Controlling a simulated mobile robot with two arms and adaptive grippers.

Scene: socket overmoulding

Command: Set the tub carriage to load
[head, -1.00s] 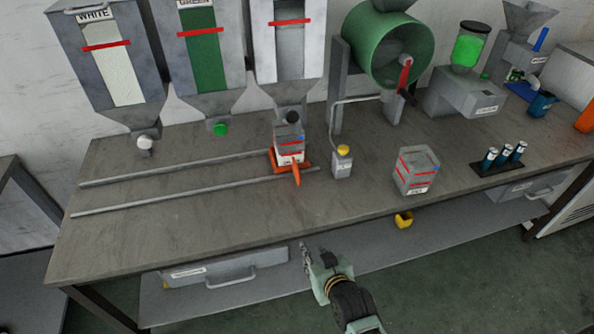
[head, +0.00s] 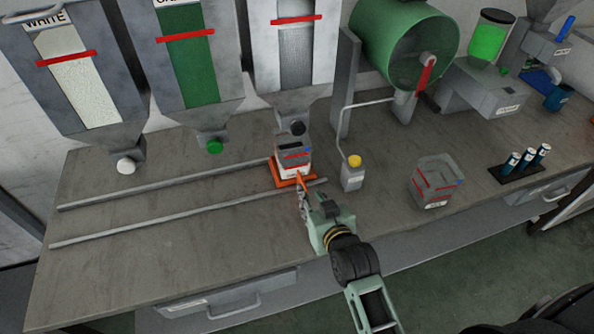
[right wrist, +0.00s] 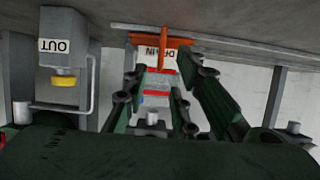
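The tub carriage (head: 280,176) is an orange plate at the right end of two grey rails, below the third hopper. A grey and white tub (head: 293,158) with red and blue bands sits on it. Its orange handle points to the front and also shows in the right wrist view (right wrist: 168,62), in front of a label partly reading DRAIN. My right gripper (head: 303,190) is at the handle in the head view, partly hiding it. In the right wrist view its fingers (right wrist: 163,62) are spread on both sides of the handle; contact cannot be told. My left gripper is out of view.
A small yellow-capped block (head: 353,178) stands close right of the carriage. Another banded tub (head: 435,182) and a vial rack (head: 520,172) are further right.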

